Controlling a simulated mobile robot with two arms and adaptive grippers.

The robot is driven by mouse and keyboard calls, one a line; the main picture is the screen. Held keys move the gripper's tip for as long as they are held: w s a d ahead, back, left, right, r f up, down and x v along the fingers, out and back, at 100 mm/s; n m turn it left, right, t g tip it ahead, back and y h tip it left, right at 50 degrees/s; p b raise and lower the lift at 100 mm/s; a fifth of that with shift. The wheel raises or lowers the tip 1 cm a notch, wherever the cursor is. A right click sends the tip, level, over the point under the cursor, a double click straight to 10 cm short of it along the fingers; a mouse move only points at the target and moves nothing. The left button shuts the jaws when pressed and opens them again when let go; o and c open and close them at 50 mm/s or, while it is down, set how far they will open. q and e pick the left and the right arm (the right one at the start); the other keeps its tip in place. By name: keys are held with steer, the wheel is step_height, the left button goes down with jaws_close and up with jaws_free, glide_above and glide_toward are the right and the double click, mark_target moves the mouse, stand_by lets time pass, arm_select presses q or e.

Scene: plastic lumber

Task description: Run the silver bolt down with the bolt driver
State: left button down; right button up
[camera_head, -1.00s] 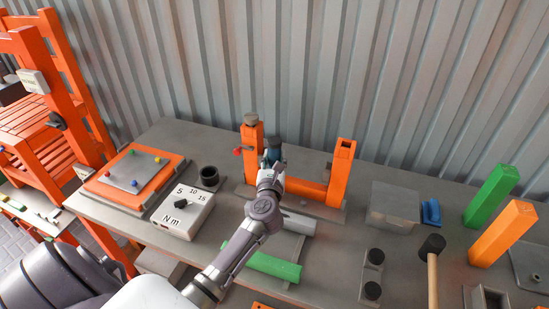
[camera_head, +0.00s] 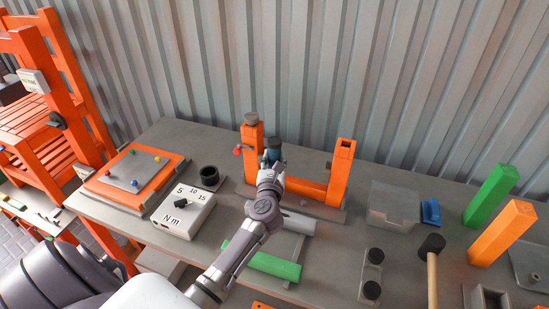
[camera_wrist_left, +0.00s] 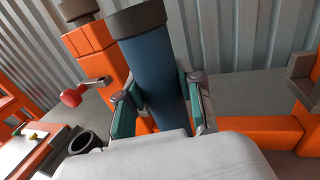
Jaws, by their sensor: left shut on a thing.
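The bolt driver (camera_head: 274,148) is a blue cylinder with a dark cap, and it also shows in the left wrist view (camera_wrist_left: 157,70). My left gripper (camera_wrist_left: 160,103) is shut around the driver's body, with a green-padded finger on each side. In the head view the left gripper (camera_head: 270,170) holds it beside the left post of the orange frame (camera_head: 312,188). The driver leans slightly in the wrist view. Its lower end is hidden behind the gripper. I cannot make out the silver bolt. My right gripper is not in view.
A red knob (camera_wrist_left: 71,97) sticks out beside the left orange post (camera_head: 252,140). A white torque box (camera_head: 184,214) and a dark round cup (camera_head: 209,176) stand to the left. A grey bin (camera_head: 393,206) and a mallet (camera_head: 432,245) are at the right.

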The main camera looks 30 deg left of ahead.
arm_select(q)
steer(key=shift+f+b, duration=0.6)
steer(key=shift+s+d+f+b, duration=0.1)
steer(key=shift+s+f+b, duration=0.1)
steer(key=shift+f+b, duration=0.5)
stand_by(0.9)
steer(key=shift+w+r+p, duration=0.2)
steer(key=shift+r+p, duration=0.55)
steer(key=shift+p, duration=0.45)
step_height(320, 180, up, 4)
steer(key=p, duration=0.3)
steer(key=shift+f, duration=0.15)
